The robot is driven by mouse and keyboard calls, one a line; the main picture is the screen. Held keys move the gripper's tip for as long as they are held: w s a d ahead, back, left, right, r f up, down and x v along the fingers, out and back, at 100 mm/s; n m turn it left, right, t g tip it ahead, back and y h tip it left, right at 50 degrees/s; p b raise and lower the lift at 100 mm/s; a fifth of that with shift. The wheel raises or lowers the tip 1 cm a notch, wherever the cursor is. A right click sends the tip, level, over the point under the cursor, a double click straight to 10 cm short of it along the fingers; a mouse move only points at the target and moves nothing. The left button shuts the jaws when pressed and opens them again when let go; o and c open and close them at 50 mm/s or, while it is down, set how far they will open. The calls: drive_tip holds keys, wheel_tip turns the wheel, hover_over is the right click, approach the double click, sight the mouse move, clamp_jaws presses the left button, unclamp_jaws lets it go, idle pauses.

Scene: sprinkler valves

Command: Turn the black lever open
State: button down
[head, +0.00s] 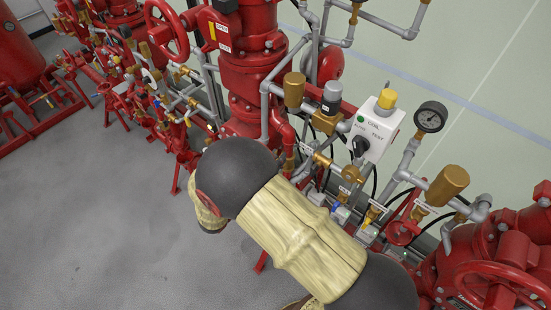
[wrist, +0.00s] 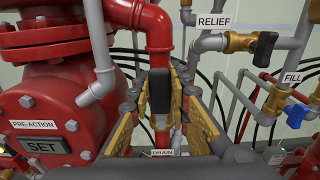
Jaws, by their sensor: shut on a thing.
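In the wrist view, my gripper (wrist: 160,88) has its yellow-padded fingers on both sides of an upright black lever (wrist: 159,95), shut on it. This lever stands below a red pipe elbow, above a DRAIN label (wrist: 162,153). Its valve body is mostly hidden by the fingers. A second black lever (wrist: 264,47) sits on a brass valve beside the RELIEF label (wrist: 213,22), at the upper right, apart from my gripper. In the head view my arm covers the gripper and the held lever.
A blue lever (wrist: 297,115) is under the FILL label (wrist: 291,77), right of my gripper. A red valve body (wrist: 45,75) stands close on the left. In the head view, a control box (head: 378,128) and a gauge (head: 430,117) stand beyond my arm. Grey floor (head: 120,220) is clear at left.

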drive_tip(key=shift+f, duration=0.1)
drive_tip(key=c, duration=1.6)
unclamp_jaws()
drive_tip(key=shift+c, duration=0.2)
drive_tip(key=shift+a, duration=0.1)
drive_tip(key=v, duration=1.2)
